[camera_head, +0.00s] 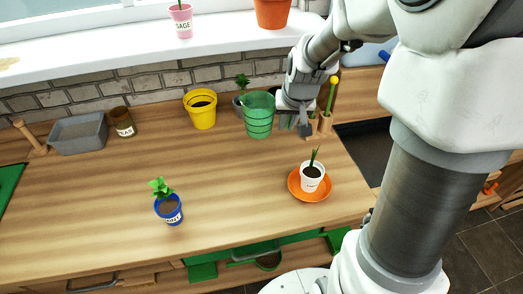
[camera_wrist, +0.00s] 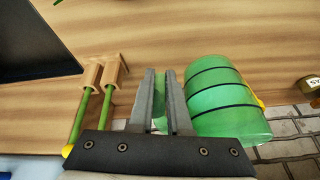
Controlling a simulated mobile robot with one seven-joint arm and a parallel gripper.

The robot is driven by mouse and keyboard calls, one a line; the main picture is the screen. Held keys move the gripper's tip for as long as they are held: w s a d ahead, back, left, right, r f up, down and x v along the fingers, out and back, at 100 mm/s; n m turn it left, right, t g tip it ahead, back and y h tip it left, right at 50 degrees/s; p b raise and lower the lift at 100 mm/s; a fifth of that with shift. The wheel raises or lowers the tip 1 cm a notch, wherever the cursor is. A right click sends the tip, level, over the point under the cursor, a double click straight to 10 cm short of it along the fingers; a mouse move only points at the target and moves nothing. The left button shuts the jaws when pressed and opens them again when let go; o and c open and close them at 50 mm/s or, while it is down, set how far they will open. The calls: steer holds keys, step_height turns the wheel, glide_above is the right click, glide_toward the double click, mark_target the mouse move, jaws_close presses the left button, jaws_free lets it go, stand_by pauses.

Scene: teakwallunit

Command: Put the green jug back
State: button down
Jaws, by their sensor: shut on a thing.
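The green jug (camera_head: 258,116) is translucent with dark rings. In the head view it is upright near the back of the wooden counter, just right of the yellow pot. My gripper (camera_head: 298,127) is at its right side. In the wrist view the jug's body (camera_wrist: 222,98) lies right of the fingers, and my gripper (camera_wrist: 158,75) is shut on a green part of it, apparently the handle. I cannot tell whether the jug's base touches the counter.
A yellow pot (camera_head: 202,112) and a dark-leaved plant (camera_head: 242,82) stand close to the jug. Wooden holders with green-stemmed tools (camera_head: 325,122) are to its right. A white pot (camera_head: 312,177) sits on an orange saucer (camera_head: 296,189). A blue pot (camera_head: 169,214) stands front left. The middle counter is clear.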

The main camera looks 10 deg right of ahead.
mark_target(282, 156)
step_height(282, 156, down, 10)
steer(key=shift+w+r+b, duration=0.1)
steer(key=shift+b, duration=0.7)
steer(key=c, duration=1.3)
jaws_free()
steer(key=shift+f, duration=0.25)
steer(key=o, duration=0.4)
steer(key=shift+o, duration=0.2)
steer(key=shift+r, duration=0.2)
